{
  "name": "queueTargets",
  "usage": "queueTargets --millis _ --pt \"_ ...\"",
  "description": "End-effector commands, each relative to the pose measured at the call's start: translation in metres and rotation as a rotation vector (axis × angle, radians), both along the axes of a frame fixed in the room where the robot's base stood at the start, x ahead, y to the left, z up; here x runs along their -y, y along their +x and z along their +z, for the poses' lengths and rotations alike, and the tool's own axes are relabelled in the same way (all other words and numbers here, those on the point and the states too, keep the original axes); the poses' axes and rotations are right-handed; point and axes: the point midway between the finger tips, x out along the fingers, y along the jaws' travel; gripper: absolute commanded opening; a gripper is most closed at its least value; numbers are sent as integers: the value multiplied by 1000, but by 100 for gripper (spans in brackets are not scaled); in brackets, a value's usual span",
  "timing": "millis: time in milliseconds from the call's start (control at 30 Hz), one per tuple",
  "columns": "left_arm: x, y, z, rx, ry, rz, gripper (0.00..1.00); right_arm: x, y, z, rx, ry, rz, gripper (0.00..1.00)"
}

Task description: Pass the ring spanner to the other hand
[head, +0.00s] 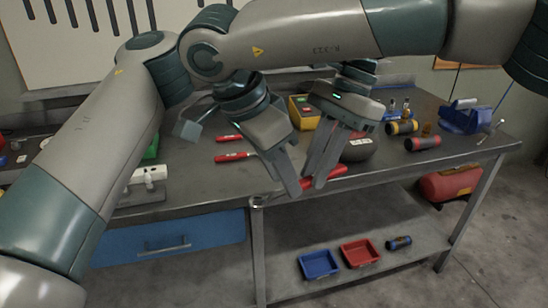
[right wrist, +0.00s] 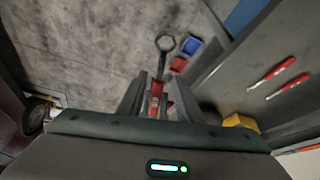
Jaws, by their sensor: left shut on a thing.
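The ring spanner has a red handle (head: 328,178). It is held over the front edge of the bench. In the right wrist view its metal ring (right wrist: 165,43) points away from the gripper, above the floor. My left gripper (head: 295,188) is shut on the spanner; its fingers partly hide the handle in the head view. My right gripper (head: 318,182) is close beside it at the handle. In the right wrist view, the right fingers (right wrist: 158,90) stand apart, with the red handle between them. Contact between them and the handle is unclear.
The lower shelf has a blue bin (head: 318,264) and a red bin (head: 359,252). Open floor lies in front.

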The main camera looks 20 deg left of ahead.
Motion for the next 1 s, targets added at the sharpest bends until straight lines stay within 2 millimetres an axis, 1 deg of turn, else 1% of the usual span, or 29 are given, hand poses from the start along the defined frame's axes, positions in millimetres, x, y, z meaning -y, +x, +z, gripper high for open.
queueTargets --millis 100,200,467,500,533,567,600,633,700,733,800,1000 --pt "0 0 0 0 0 0 0 2 2 -7 -1 1 -1 32" --pt "0 0 0 0 0 0 0 3 3 -10 -1 1 -1 32" --pt "0 0 0 0 0 0 0 3 3 -10 -1 1 0 32" --pt "0 0 0 0 0 0 0 3 3 -10 -1 1 0 27" --pt "0 0 0 0 0 0 0 3 3 -10 -1 1 0 20" --pt "0 0 0 0 0 0 0 3 3 -10 -1 1 0 13" --pt "0 0 0 0 0 0 0 3 3 -10 -1 1 0 3" --pt "0 0 0 0 0 0 0 3 3 -10 -1 1 0 0" --pt "0 0 0 0 0 0 0 3 3 -10 -1 1 0 0" --pt "0 0 0 0 0 0 24 3 3 -10 1 1 -1 0" --pt "0 0 0 0 0 0 39 3 3 -10 1 1 -1 0" --pt "0 0 0 0 0 0 39 3 3 -10 1 1 -1 0"
